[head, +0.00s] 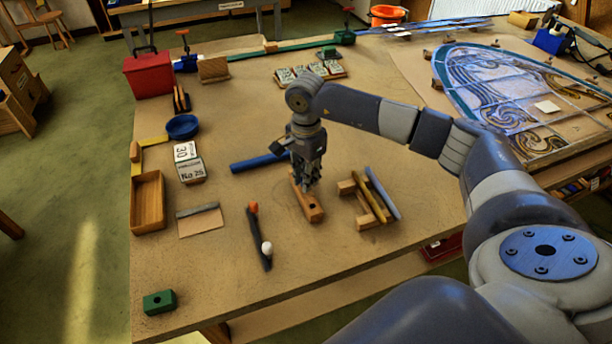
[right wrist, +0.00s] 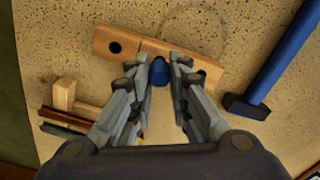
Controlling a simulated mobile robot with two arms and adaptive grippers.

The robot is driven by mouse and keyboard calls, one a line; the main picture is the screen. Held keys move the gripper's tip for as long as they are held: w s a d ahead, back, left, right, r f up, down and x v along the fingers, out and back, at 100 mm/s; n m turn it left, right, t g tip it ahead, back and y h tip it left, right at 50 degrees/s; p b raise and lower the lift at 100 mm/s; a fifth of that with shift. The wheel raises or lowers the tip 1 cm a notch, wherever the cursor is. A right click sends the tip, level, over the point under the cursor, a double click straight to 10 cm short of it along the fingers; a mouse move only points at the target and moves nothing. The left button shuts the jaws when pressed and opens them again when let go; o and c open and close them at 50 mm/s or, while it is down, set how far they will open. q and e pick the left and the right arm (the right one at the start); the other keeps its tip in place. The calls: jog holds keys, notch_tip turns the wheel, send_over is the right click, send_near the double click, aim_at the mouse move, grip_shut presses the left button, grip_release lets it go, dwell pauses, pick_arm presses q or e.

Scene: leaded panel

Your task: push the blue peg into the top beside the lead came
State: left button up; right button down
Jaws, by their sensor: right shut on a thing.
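My right gripper (head: 309,184) points down over a wooden block (head: 313,211) with a dark hole. In the right wrist view, the fingers (right wrist: 162,70) are shut on the blue peg (right wrist: 160,74), at the middle of the same block (right wrist: 118,47). Its lower end is hidden, so I cannot tell if it sits in the block. The bench top (head: 345,262) is tan. I cannot clearly single out the lead came; thin grey strips (head: 430,26) lie at the back. My left gripper is not in view.
A blue-handled tool (head: 258,162) lies left of the block; it also shows in the wrist view (right wrist: 285,58). A wooden rack with strips (head: 372,197) stands close on the right. A dark tool (head: 259,240) lies in front. The stained-glass panel (head: 500,85) is far right.

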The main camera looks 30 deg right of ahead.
jog(key=shift+r, duration=0.1)
jog(key=shift+r+p, duration=0.75)
jog(key=shift+r, duration=0.85)
